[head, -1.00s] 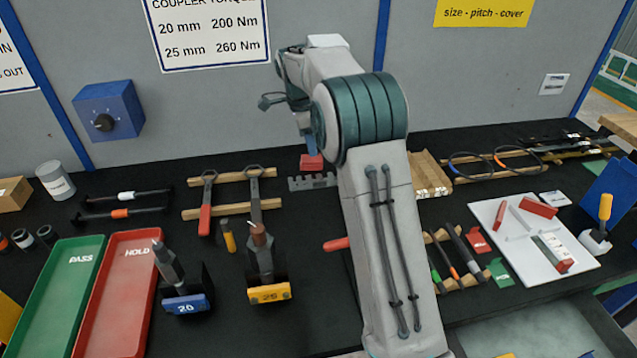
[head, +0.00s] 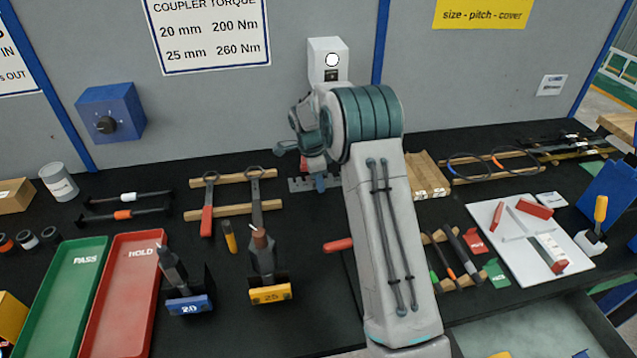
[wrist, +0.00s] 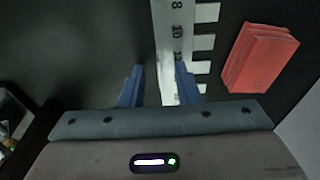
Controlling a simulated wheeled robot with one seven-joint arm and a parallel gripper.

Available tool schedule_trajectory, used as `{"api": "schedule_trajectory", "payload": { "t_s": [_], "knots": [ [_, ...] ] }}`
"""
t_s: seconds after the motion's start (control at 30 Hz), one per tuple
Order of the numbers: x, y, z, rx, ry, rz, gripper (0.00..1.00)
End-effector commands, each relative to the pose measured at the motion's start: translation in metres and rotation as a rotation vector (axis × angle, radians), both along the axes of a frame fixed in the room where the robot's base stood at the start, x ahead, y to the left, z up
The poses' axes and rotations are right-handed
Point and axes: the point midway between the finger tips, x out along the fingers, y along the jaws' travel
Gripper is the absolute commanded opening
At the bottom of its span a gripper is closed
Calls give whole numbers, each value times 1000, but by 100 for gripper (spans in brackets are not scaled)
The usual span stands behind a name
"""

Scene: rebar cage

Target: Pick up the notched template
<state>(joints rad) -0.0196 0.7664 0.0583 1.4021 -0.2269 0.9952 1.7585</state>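The notched template (head: 299,185) is a pale grey strip with teeth along one edge, lying at the back of the black bench. In the wrist view the template (wrist: 174,45) runs down from the top edge, with dark numbers and its teeth facing right. My gripper (head: 319,182) is low over the template in the head view, which hides part of it. In the wrist view my gripper (wrist: 160,68) has its blue fingers apart, with the strip between them, closer to the right finger. I cannot tell whether that finger touches it.
A red block (wrist: 260,57) lies just right of the template's teeth in the wrist view. Two wrenches (head: 208,205) on wooden strips lie to the left in the head view. A wooden block (head: 428,176) is to the right.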

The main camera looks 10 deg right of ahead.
Motion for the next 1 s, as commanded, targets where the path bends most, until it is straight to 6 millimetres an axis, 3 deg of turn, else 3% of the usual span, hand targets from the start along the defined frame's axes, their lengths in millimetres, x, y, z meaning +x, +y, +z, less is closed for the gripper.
{"api": "schedule_trajectory", "payload": {
  "t_s": [0.2, 0.3, 0.77, 1.0],
  "knots": [
    [0, 0, -1, 0, 0, 0, 26],
    [0, 0, 0, 0, 0, 0, 0],
    [1, 0, 4, -1, -2, 0, 0],
    [1, 0, 34, -1, -6, 0, 0]
  ]
}}
